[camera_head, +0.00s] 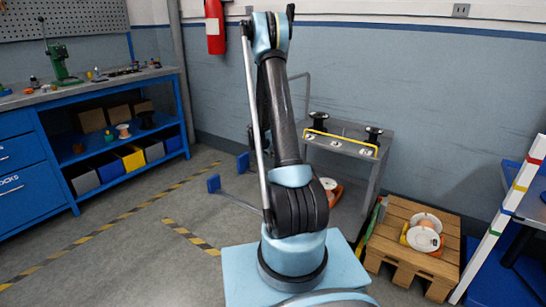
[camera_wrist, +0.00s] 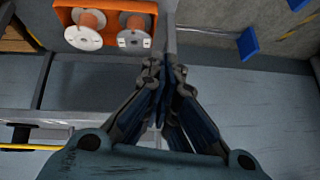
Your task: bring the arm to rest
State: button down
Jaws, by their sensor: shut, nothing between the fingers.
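My arm stands upright on my base in the middle of the head view, with its links folded up. My gripper is hidden behind the arm in the head view. In the wrist view my gripper (camera_wrist: 162,95) is shut, its fingers together and nothing between them. The fingers touch no object that I can make out.
A grey cart (camera_head: 345,137) with black spools stands behind my arm. A wooden pallet (camera_head: 395,245) with white reels is at right. A blue workbench (camera_head: 75,98) is at left. In the wrist view an orange tray (camera_wrist: 68,16) holds two reels. Striped floor at left is clear.

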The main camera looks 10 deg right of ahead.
jog(key=shift+s+a, duration=0.2)
jog(key=shift+r, duration=0.15)
jog(key=s+a+r+n+g+y, duration=0.1)
jog(key=s+a+r+n, duration=0.1)
jog(key=s+r, duration=0.8)
jog(key=s+a+r+n+g+y, duration=0.1)
jog(key=s+a+r+n, duration=0.15)
jog(key=s+r, duration=0.75)
jog(key=s+a+f+n, duration=0.1)
jog(key=s+n, duration=0.1)
jog(key=s, duration=0.8)
jog(key=s+a+f+n+g+y, duration=0.1)
jog(key=s+a+n, duration=0.1)
jog(key=s, duration=0.9)
jog(key=s+a+f+n+y, duration=0.1)
jog(key=s+n, duration=0.1)
jog(key=s, duration=0.8)
jog(key=shift+s+a+f+g, duration=0.2)
jog(key=shift+f+g, duration=0.15)
jog(key=shift+g, duration=0.05)
